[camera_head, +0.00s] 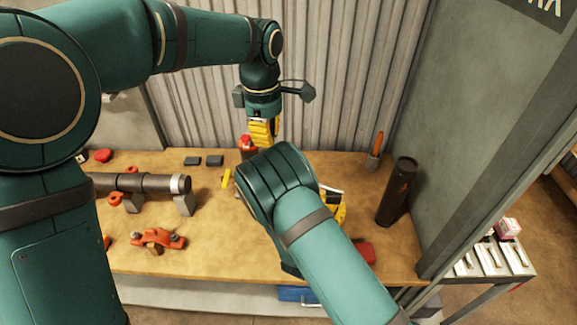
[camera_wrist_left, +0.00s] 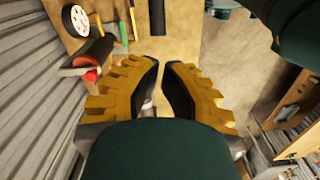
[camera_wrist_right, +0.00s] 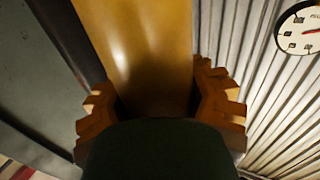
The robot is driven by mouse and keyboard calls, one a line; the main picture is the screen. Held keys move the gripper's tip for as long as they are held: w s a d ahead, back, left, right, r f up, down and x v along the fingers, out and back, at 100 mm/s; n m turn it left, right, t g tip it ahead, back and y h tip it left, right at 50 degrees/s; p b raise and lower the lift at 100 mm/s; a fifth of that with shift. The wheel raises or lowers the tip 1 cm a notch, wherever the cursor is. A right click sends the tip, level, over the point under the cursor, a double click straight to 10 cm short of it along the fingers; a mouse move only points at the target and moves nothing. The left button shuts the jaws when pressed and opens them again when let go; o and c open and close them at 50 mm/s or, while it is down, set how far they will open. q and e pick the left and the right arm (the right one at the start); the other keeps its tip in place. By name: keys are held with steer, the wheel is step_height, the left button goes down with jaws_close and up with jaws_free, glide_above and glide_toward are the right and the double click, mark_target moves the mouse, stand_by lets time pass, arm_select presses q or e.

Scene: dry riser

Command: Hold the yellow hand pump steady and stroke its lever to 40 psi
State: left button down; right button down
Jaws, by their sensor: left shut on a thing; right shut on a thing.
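The yellow hand pump (camera_head: 340,212) is mostly hidden behind my right gripper and forearm in the head view. Its smooth yellow body (camera_wrist_right: 145,50) fills the space between the fingers of my right gripper (camera_wrist_right: 157,100), which is shut on it. A round white gauge with a red needle (camera_wrist_right: 303,30) shows at the right edge there; I cannot read its value. My left gripper (camera_head: 263,138) points down above and behind the right hand. Its fingers (camera_wrist_left: 162,68) are close together with dark faces, apparently on the pump lever, though the lever itself is barely distinguishable.
The wooden bench (camera_head: 215,255) holds a dark pipe on supports (camera_head: 140,184), an orange-red clamp (camera_head: 158,240) and a black cylinder (camera_head: 397,192). A red item (camera_head: 247,142) stands close to the left gripper. A corrugated wall (camera_head: 340,70) is behind. The front middle is fairly clear.

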arm_select(q)
steer(key=s+d+r+m+t+y, duration=0.2)
steer(key=d+m, duration=0.8)
steer(key=m, duration=0.6)
steer(key=r+y, duration=0.1)
steer(key=y, duration=0.1)
steer(key=shift+r+y, duration=0.15)
steer(key=shift+y, duration=0.15)
steer(key=x, duration=1.4)
steer(key=shift+w, duration=0.15)
